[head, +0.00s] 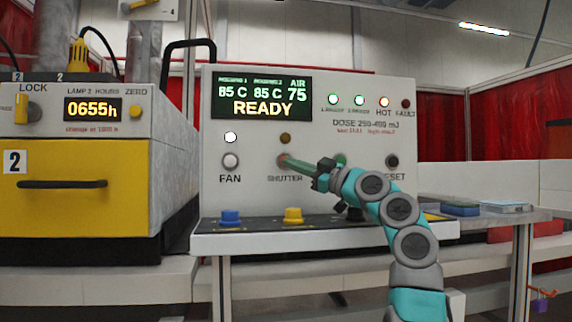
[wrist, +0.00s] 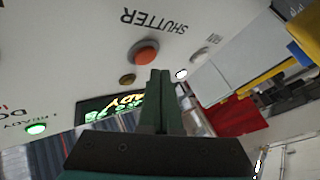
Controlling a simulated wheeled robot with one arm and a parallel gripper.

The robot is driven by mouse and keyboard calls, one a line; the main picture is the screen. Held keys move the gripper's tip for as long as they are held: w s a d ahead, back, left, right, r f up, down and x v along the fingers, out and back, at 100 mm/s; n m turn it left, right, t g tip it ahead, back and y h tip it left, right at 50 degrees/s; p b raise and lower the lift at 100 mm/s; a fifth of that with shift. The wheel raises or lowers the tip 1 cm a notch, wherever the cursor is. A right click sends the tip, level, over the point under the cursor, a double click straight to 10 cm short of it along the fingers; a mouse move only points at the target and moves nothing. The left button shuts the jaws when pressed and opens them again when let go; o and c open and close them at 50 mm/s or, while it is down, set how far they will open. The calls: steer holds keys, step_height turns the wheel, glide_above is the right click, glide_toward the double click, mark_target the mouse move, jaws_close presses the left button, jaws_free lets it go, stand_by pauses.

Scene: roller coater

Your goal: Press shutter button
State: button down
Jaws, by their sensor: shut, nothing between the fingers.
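The shutter button is a round orange-red button on the white panel, above the SHUTTER label. It shows clearly in the wrist view (wrist: 145,52), where the label appears upside down. In the head view my gripper (head: 286,160) covers most of it. My gripper's green fingers are shut and empty. In the wrist view the fingertips (wrist: 160,73) are close to the button, a little below and right of it. I cannot tell whether they touch it. The small amber-brown lamp (head: 285,138) above the button looks dark; it also shows in the wrist view (wrist: 127,79).
The white FAN button (head: 230,161) is left of the fingers, under a lit lamp. A partly hidden green button (head: 340,160) and black RESET button (head: 392,161) are right. The display (head: 262,99) reads READY. Blue (head: 230,217) and yellow (head: 293,216) knobs stand on the ledge below.

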steer(key=s+b, duration=0.2)
steer(key=s+d+b, duration=0.1)
steer(key=s+b, duration=0.1)
steer(key=shift+s+d, duration=0.15)
steer(key=shift+s, duration=0.15)
stand_by(0.7)
